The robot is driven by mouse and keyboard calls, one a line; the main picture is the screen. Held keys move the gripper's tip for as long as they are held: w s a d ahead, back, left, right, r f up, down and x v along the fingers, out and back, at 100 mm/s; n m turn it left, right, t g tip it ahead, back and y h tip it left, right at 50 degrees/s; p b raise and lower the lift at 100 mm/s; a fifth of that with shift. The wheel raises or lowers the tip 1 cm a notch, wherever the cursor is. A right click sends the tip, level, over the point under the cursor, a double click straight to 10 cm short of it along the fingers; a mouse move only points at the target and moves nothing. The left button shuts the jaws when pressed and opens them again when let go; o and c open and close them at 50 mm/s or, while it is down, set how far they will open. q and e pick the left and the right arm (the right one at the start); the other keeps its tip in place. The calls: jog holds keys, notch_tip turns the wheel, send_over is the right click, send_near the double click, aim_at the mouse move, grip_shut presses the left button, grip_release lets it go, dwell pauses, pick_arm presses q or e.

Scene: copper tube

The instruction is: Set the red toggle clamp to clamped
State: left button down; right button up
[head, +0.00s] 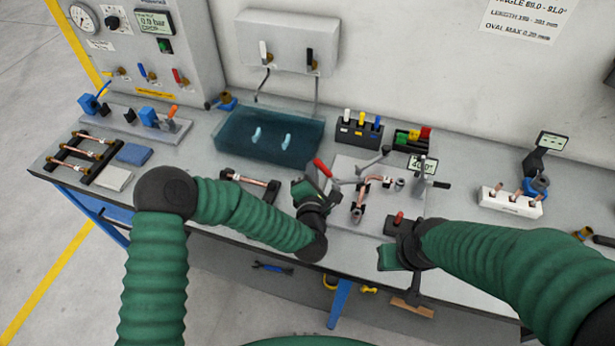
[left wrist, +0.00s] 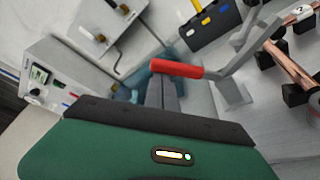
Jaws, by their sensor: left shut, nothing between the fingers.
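The red toggle clamp handle (head: 322,167) rises tilted from the fixture plate on the bench, beside a bent copper tube (head: 360,200). In the left wrist view the red handle (left wrist: 177,68) lies across the fingertips, with its grey metal arm (left wrist: 240,52) running up to the right. My left gripper (head: 312,192) is close to the handle, shut and empty; its fingers (left wrist: 162,90) show together in the left wrist view. I cannot tell whether they touch the handle. My right gripper (head: 390,256) is at the bench's front edge; its fingers are not clear.
A second red grip (head: 398,218) stands near my right gripper. A blue translucent tray (head: 240,138) and a holder with coloured tools (head: 360,132) are behind the fixture. A tube rack (head: 85,157) is at the left.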

aim_at(328, 169)
pick_arm(q)
jog(key=shift+s+d+r+m+t+y+b, duration=0.15)
jog(key=shift+s+d+r+m+t+b, duration=0.15)
jog(key=shift+d+r+m, duration=0.2)
jog(key=shift+s+d+r+m+t+y+b, duration=0.2)
jog(key=shift+s+d+r+m+b, duration=0.2)
jog(key=shift+m, duration=0.2)
jog(key=shift+d+r+m+t+b, duration=0.2)
jog(key=shift+d+m+t+b, duration=0.15)
jog(key=shift+d+m, duration=0.45)
pick_arm(e)
jog(key=shift+s+d+f, duration=0.1)
jog(key=shift+s+f, duration=0.1)
jog(key=shift+f, duration=0.95)
pick_arm(q)
jog(key=shift+d+r, duration=0.15)
pick_arm(e)
jog(key=shift+f, duration=0.2)
pick_arm(q)
jog(key=shift+s+d+r+b, duration=0.1)
jog(key=shift+s+r+b, duration=0.05)
jog(key=shift+b, duration=0.2)
pick_arm(e)
jog(key=shift+f, duration=0.1)
